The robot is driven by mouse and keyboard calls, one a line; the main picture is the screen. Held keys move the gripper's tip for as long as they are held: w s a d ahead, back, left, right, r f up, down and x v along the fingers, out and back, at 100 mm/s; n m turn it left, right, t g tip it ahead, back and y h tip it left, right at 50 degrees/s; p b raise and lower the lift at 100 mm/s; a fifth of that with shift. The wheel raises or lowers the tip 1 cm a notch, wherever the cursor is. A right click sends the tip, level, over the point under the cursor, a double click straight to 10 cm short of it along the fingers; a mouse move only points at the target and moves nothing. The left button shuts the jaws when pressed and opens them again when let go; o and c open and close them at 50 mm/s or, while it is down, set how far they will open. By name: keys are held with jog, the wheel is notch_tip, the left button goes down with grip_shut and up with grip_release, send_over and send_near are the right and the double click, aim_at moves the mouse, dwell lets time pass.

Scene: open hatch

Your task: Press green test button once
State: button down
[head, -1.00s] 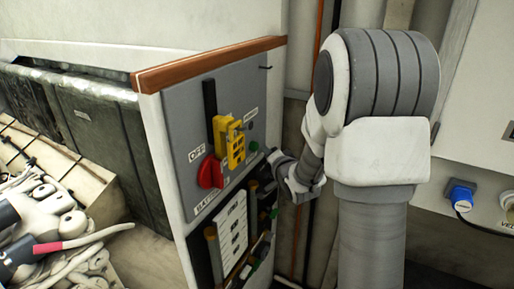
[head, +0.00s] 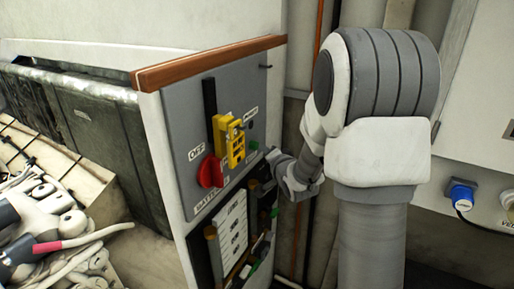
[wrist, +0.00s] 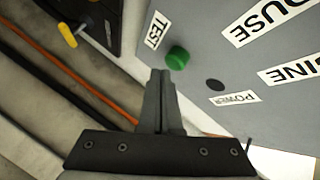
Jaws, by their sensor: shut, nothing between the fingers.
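The green test button (wrist: 177,58) is a small round knob on the grey panel (wrist: 225,85), beside a TEST label (wrist: 156,30). In the head view the button (head: 253,145) is a small green spot near the panel's right edge. My gripper (wrist: 160,74) is shut and empty. In the wrist view its fingertips appear just below and left of the button, with a small gap in the picture; the depth between them is unclear. In the head view my gripper (head: 272,157) is at the panel's right edge, its fingertips small and partly hard to make out.
A red OFF switch (head: 210,172) and a yellow lockout block (head: 235,143) are on the panel. A dark round POWER spot (wrist: 215,85) is near the button. An orange pipe (wrist: 75,75) runs beside the panel. Below is a dark tool board (wrist: 103,20).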

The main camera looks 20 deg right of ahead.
jog(key=shift+w+a, duration=0.15)
jog(key=shift+w+a+b, duration=0.35)
jog(key=shift+w+a, duration=0.1)
dwell(0.9)
jog(key=shift+s+d, duration=0.75)
dwell(0.3)
jog(key=s+d, duration=0.3)
jog(key=shift+s+d, duration=0.25)
jog(key=shift+s, duration=0.05)
dwell(0.7)
